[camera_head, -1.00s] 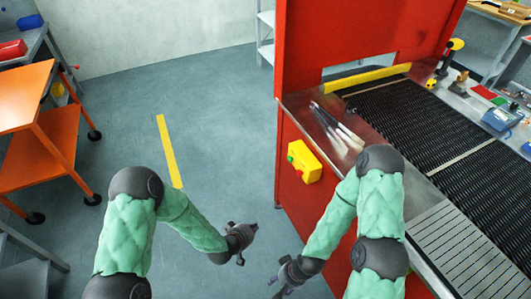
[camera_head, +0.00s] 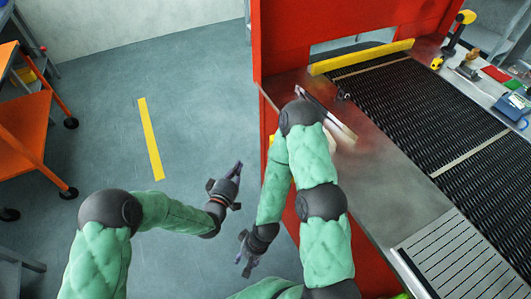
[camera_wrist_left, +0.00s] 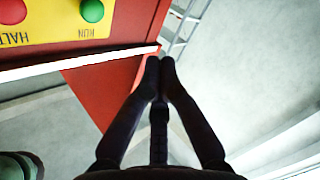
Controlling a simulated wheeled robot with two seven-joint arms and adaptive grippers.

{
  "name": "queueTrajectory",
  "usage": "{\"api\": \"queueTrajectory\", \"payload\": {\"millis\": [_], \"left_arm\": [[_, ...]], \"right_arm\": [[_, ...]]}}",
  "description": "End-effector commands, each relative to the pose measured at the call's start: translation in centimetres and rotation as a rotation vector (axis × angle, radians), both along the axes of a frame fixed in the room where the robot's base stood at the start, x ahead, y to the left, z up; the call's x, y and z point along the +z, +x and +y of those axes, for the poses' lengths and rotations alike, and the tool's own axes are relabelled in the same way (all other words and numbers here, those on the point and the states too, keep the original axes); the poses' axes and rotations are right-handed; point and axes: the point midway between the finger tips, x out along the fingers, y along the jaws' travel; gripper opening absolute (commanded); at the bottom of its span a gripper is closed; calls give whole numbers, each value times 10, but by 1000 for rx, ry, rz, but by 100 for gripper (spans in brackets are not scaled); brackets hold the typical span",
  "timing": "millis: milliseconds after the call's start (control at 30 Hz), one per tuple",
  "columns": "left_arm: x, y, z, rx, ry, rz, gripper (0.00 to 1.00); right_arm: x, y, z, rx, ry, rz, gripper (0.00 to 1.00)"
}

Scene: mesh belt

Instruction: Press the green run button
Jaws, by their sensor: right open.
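The green run button (camera_wrist_left: 92,11) sits on a yellow control box (camera_wrist_left: 60,32) at the top left of the left wrist view. Its lettering appears upside down, and a red button (camera_wrist_left: 11,10) is beside it. In the head view my right arm hides nearly all of the box. My left gripper (camera_head: 238,172) is left of the red machine, and its fingertips (camera_wrist_left: 160,62) are together with nothing between them. They are below and right of the green button in the wrist view, apart from it. My right gripper (camera_head: 242,247) is open and empty, lower down.
The red machine (camera_head: 345,30) has a dark mesh belt (camera_head: 425,112) and a metal ledge (camera_head: 385,185) with long tools on it. An orange cart (camera_head: 25,130) stands at the left.

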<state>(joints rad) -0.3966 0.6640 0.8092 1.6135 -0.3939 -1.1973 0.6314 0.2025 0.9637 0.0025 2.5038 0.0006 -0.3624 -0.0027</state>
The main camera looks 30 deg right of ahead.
Motion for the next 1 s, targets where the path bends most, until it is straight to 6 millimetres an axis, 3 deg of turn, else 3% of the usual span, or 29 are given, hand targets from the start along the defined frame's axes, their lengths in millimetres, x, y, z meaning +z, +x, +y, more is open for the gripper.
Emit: {"api": "queueTrajectory", "payload": {"millis": [267, 800, 1000], "left_arm": [[0, 0, -7, -2, 2, 0, 0], [-2, -4, -70, -1, 2, -1, 0], [-2, -5, -83, 0, 2, 1, 0]], "right_arm": [[0, 0, 0, 0, 0, 0, 50], [-4, 0, 0, 0, 0, -1, 50], [-9, 0, 0, 0, 0, -1, 50]]}}
